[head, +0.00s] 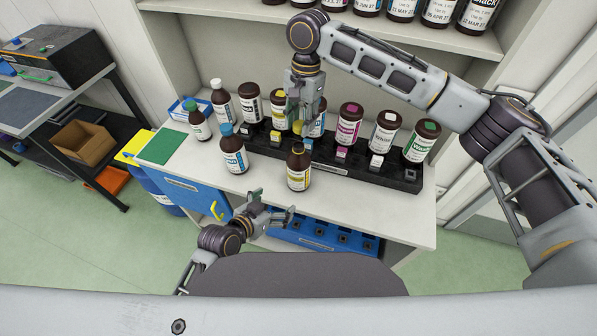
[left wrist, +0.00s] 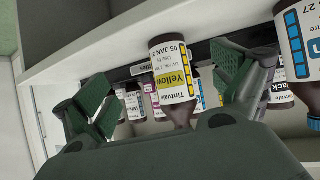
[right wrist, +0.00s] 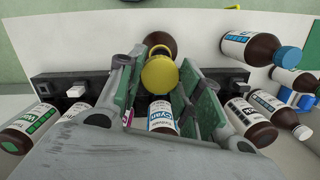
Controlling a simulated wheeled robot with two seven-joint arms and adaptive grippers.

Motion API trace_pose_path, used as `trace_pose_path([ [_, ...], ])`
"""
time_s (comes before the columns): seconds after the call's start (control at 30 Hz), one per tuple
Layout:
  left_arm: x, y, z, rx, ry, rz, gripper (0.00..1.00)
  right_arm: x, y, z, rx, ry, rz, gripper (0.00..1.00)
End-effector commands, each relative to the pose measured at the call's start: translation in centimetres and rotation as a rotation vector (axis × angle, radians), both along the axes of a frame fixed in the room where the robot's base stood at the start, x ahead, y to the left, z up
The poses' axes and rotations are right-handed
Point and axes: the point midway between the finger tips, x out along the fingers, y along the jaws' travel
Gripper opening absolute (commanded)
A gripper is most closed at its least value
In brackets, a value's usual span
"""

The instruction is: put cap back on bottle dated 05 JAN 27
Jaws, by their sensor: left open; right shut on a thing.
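The brown bottle with a yellow label (head: 298,176) stands upright and uncapped near the counter's front edge. In the left wrist view its label (left wrist: 174,78) reads Yellow and 05 JAN 27. My right gripper (head: 303,118) is shut on the yellow cap (right wrist: 160,74), above and behind the bottle; the cap is apart from the bottle's neck. In the right wrist view the bottle (right wrist: 161,42) is partly hidden behind the cap. My left gripper (head: 274,203) is open and empty in front of the bottle, which shows between its spread fingers in the left wrist view.
A black rack (head: 405,180) with several capped bottles stands behind. A blue-capped bottle (head: 233,152) stands left of the yellow-label bottle; green-capped (head: 199,122) and white-capped (head: 221,102) bottles stand farther left. The counter (head: 370,197) is clear to the front right.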

Motion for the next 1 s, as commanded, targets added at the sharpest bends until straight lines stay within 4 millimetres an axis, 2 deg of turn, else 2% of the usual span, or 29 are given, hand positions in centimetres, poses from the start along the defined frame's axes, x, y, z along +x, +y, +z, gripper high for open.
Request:
trace_pose_path([
  [0.2,0.8,-1.7,1.5,-0.06,-0.119,-0.01,0.96,0.0,0.2,0.2,0.0,-0.001,-0.007,0.26],
  [0.5,1.7,-3.1,3.3,-0.131,-0.268,0.012,0.96,0.0,0.4,0.4,0.0,0.0,-0.012,0.26],
  [1.0,2.3,-3.2,4.7,-0.205,-0.469,0.12,0.96,0.0,0.4,0.5,-0.001,0.0,-0.015,0.26],
])
